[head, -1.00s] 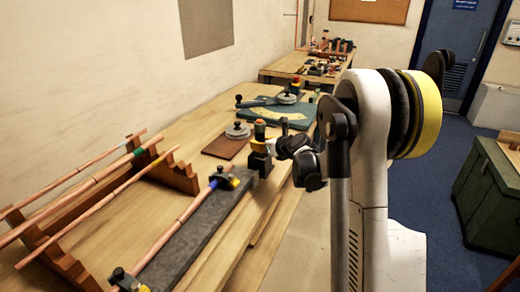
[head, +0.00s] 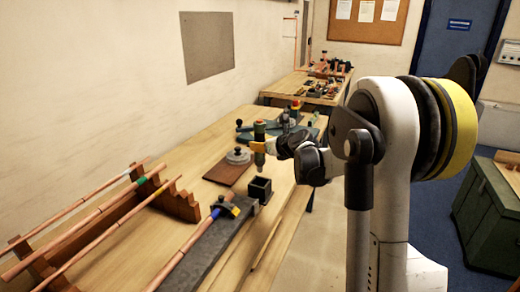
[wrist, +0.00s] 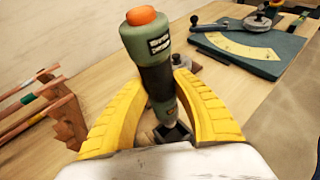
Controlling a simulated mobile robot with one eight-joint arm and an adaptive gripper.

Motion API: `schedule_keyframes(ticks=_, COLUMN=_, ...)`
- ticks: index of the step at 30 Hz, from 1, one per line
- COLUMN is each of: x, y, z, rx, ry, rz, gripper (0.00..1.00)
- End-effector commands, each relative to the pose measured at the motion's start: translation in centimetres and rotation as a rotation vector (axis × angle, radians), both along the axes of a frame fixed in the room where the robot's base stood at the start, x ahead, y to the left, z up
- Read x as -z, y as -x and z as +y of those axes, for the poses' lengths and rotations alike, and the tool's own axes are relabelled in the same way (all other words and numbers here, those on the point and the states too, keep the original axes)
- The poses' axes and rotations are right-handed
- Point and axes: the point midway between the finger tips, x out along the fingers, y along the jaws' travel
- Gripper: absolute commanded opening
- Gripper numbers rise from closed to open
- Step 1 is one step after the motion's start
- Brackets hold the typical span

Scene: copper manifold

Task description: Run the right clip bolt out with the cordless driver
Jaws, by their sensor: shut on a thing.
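The cordless driver (head: 259,132), with a green body, dark middle and orange cap, is upright between the yellow fingers of my gripper (head: 259,147). In the wrist view, the fingers of my gripper (wrist: 162,80) are shut around the driver (wrist: 146,42). Its lower end is above a dark square holder (head: 259,189). In the head view the right clip (head: 226,207), dark with a yellow part, sits across the copper pipe near the right end of a grey block (head: 205,246). The clip's bolt is too small to make out clearly.
A wooden rack (head: 180,203) with several copper pipes stands at the left. A brown board (head: 226,173) with a round metal piece lies behind the holder. Bare bench separates rack and grey block.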

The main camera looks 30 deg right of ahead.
Motion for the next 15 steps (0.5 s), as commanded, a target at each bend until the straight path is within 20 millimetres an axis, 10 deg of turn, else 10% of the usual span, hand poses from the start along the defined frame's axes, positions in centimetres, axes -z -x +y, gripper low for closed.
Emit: schedule_keyframes(ticks=15, x=-4.6, y=0.0, z=0.0, rx=0.0, ry=-0.001, rz=-0.001, gripper=0.0)
